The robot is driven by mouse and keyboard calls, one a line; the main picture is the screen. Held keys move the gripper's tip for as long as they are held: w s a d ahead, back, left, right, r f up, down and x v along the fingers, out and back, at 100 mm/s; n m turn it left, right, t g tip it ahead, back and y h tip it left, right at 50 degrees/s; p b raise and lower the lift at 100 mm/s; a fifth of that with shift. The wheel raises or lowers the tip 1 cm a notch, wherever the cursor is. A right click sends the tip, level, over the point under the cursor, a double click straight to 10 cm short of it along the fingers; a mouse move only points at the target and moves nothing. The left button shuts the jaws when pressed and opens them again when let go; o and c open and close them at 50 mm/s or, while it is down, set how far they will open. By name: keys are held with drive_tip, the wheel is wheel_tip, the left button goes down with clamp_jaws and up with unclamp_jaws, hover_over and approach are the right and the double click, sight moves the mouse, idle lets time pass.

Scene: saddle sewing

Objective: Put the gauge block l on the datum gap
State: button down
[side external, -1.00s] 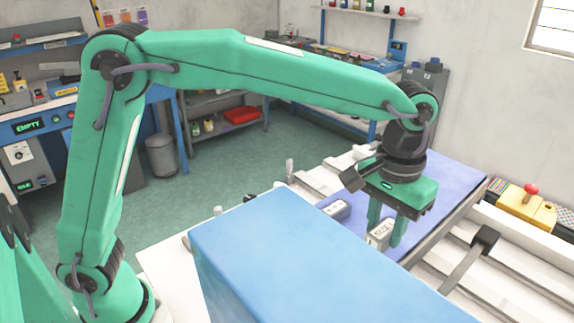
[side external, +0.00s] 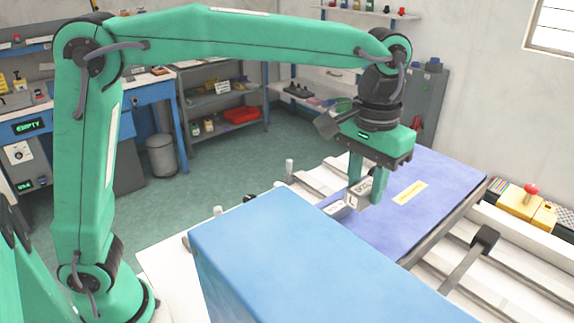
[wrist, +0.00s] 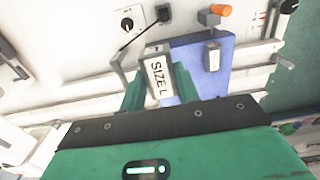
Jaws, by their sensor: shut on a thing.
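My gripper (side external: 366,191) is shut on a pale grey gauge block (side external: 362,190). In the wrist view the block (wrist: 158,76) shows the label "SIZE L" and sits between the two green fingers. A second, similar block (side external: 335,209) lies on the blue-violet mat (side external: 430,170), just left of and below the held block in the side view. It also shows on the mat in the wrist view (wrist: 212,57). A yellow strip (side external: 410,192) lies on the mat to the right of my gripper. I cannot tell whether it marks the datum gap.
A large blue box (side external: 290,240) stands in front of the mat. A dark-headed lever (side external: 484,238) and a yellow box with a red knob (side external: 530,203) are to the right. The mat right of my gripper is mostly clear.

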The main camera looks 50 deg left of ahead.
drive_tip(key=s+a, duration=0.7)
drive_tip(key=a, duration=0.5)
drive_tip(key=s+a, duration=0.8)
drive_tip(key=a, duration=0.5)
wheel_tip(320, 180, down, 17)
drive_tip(key=shift+w, duration=0.25)
drive_tip(key=a+f, duration=0.2)
drive_tip(key=a, duration=0.1)
drive_tip(key=a+f, duration=0.2)
drive_tip(key=a, duration=0.2)
drive_tip(key=a+f, duration=0.3)
drive_tip(key=a, duration=0.1)
drive_tip(key=shift+a, duration=0.25)
drive_tip(key=shift+f, duration=2.05)
